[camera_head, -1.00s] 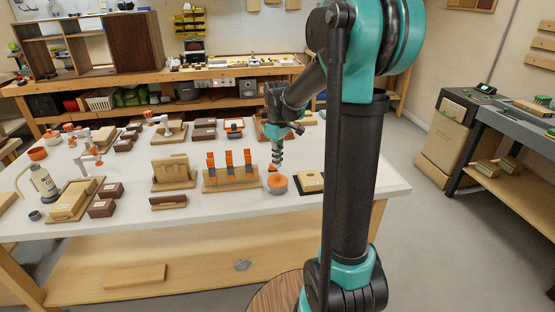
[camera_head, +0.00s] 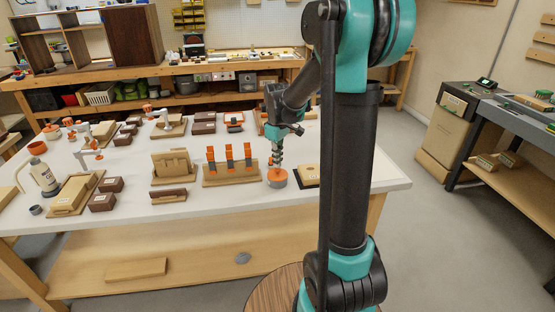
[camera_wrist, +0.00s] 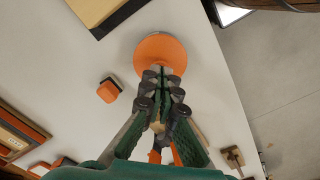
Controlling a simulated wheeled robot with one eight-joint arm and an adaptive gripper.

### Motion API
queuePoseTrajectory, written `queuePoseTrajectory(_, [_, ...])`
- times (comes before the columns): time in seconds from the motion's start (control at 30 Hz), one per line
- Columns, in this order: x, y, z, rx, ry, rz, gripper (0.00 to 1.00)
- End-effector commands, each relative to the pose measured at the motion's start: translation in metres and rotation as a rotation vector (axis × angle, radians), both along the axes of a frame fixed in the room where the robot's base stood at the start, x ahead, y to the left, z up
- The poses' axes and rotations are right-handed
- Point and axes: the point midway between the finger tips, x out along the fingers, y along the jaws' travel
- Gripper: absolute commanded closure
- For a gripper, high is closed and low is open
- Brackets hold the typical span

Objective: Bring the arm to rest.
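My gripper (camera_head: 277,164) hangs from the arm over the right part of the white bench, pointing down. In the wrist view its two fingers (camera_wrist: 164,78) lie close together, with only a narrow gap and nothing clearly held. A round orange-topped piece (camera_head: 277,178) stands under the fingertips; it also shows in the wrist view (camera_wrist: 160,50), just beyond them. I cannot tell whether the tips touch it.
A wooden stand with upright orange pieces (camera_head: 230,172) is left of the gripper. A dark-edged wooden block (camera_head: 309,176) is close on the right. A small orange block (camera_wrist: 108,90) lies beside the round piece. The bench's right end (camera_head: 378,182) is clear.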

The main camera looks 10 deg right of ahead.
Motion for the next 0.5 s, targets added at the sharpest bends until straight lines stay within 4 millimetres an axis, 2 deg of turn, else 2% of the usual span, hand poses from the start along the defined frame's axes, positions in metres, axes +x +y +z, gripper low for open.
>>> queuePoseTrajectory(0.5, [0.0002, 0.0001, -0.0092, 0.0, 0.0, 0.0, 1.0])
